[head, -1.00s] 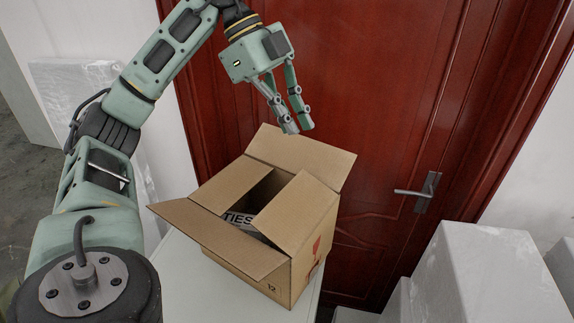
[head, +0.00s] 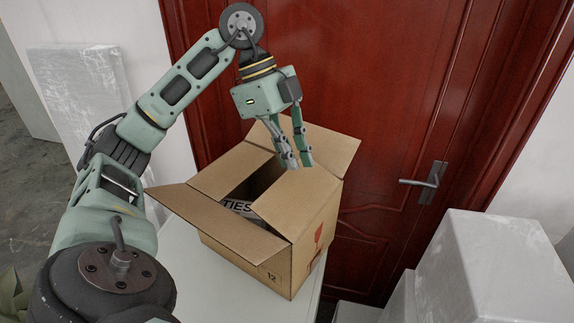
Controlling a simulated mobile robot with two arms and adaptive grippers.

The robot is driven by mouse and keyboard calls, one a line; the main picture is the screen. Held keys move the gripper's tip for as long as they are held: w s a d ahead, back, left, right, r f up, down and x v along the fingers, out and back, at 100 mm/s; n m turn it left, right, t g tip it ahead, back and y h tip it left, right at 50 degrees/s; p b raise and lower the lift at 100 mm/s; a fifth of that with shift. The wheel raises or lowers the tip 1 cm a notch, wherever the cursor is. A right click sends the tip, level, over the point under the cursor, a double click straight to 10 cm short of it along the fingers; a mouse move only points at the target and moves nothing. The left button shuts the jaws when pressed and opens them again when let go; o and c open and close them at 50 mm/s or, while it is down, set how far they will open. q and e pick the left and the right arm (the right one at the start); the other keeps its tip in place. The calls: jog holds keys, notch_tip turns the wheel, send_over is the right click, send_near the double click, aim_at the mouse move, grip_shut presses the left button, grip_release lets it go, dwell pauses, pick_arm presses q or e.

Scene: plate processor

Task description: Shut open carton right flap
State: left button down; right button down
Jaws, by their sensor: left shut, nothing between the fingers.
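The open cardboard carton (head: 270,265) stands on a white table. Its right flap (head: 295,205) lies about level over the right side of the opening. The back flap (head: 335,150) sticks up and outward behind, and the near-left flap (head: 215,222) hangs outward over the side. The far-left flap (head: 228,168) lies inward. Inside, a thing with the letters "TIES" (head: 237,207) shows. My left gripper (head: 299,165) is shut and empty, fingers pointing down just above the far end of the right flap; I cannot tell if they touch it. My right gripper is not in view.
A red wooden door (head: 380,90) with a metal handle (head: 425,183) stands close behind the carton. The white table top (head: 195,275) is bare left of the carton. Pale wrapped blocks (head: 490,265) stand at the right, and another (head: 80,110) at the left.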

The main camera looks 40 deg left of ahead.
aim_at(300, 194)
pick_arm(q)
jog(key=shift+s+a+f, duration=0.1)
jog(key=shift+a+f, duration=0.2)
jog(key=shift+f, duration=0.4)
jog(key=shift+a+f, duration=0.3)
jog(key=shift+f, duration=0.35)
